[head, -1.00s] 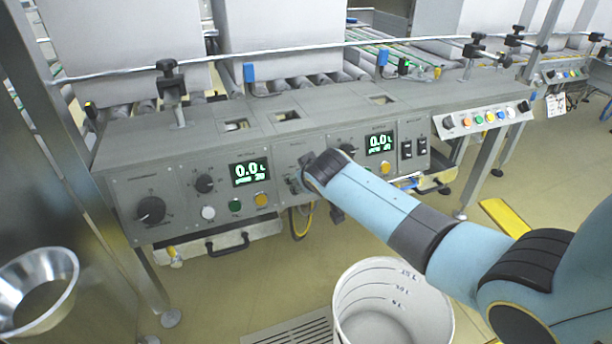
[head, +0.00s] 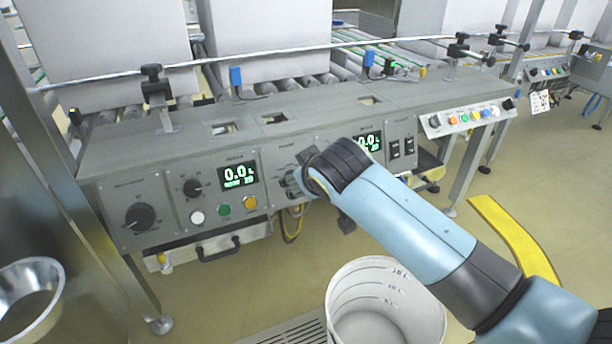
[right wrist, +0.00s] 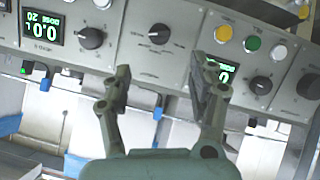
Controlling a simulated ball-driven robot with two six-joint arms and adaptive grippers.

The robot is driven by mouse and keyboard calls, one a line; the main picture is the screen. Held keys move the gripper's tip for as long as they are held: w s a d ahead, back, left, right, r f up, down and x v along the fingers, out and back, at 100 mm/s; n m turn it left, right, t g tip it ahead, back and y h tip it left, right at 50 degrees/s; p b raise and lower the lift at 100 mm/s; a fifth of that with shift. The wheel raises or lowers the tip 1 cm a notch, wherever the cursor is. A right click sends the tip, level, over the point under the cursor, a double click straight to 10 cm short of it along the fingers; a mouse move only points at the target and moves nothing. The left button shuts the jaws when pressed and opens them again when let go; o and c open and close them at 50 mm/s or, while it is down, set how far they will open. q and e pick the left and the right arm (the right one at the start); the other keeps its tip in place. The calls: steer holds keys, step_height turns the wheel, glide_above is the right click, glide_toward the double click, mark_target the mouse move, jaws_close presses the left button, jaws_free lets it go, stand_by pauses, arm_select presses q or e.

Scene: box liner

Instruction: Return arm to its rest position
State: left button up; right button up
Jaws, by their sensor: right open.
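My right arm (head: 420,235) reaches in from the lower right in the head view, its dark wrist in front of the grey control panel. In the right wrist view, my right gripper (right wrist: 160,70) has its two fingers spread apart with nothing between them. The control panel (right wrist: 150,60) shows behind the fingers; I cannot tell how large the gap to it is. In the head view the wrist mostly hides the gripper. My left gripper is not in view.
The control panel (head: 130,190) has knobs, buttons and two lit displays. A white bucket (head: 400,318) stands on the floor below my arm. A metal bowl (head: 45,275) is at the lower left. Large white boxes (head: 265,35) stand on rollers behind. A yellow strip (head: 510,240) lies on the right floor.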

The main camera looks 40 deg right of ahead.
steer(key=shift+s+a+r, duration=0.1)
steer(key=shift+s+r, duration=0.15)
stand_by(0.4)
steer(key=s+f+g+y+p, duration=0.1)
steer(key=s+f+g+p, duration=0.45)
steer(key=s+f, duration=1.7)
steer(key=s+f+g, duration=0.1)
steer(key=s+f, duration=0.2)
steer(key=s, duration=0.6)
steer(key=s+a+f+g+y, duration=0.1)
steer(key=s+f, duration=0.3)
steer(key=s, duration=0.5)
steer(key=s+f+g, duration=0.1)
steer(key=s+f, duration=0.2)
steer(key=s, duration=0.6)
steer(key=shift+s+a+f+g+y+p, duration=0.15)
steer(key=shift+s+a+g+y+p, duration=0.2)
steer(key=shift+p, duration=0.1)
